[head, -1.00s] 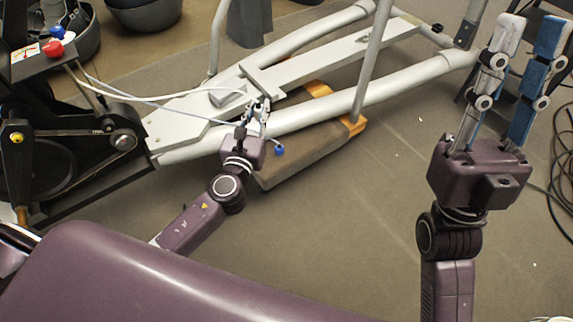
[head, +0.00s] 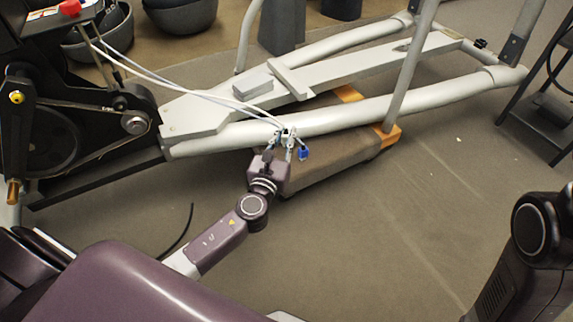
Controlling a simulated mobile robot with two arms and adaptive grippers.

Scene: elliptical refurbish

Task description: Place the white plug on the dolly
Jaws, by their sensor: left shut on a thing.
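My left gripper (head: 280,146) is shut on the white plug (head: 288,132), at the end of a pale cable coming from the machine at the left. The fingers partly hide the plug. A blue plug (head: 304,153) hangs just right of the fingers. The dolly (head: 335,166), a brown carpeted board with orange wooden ends, lies on the floor under the elliptical's grey tube. My left gripper appears in front of the dolly's left part; I cannot tell whether the plug touches it. My right gripper is out of view; only part of my right arm shows at the lower right.
The elliptical's grey frame (head: 350,117) crosses above the dolly, with an upright grey pole (head: 410,75). Its black drive housing (head: 70,110) with a red knob (head: 71,9) stands at the left. A dark stand (head: 545,110) is at the right. The floor in front is clear.

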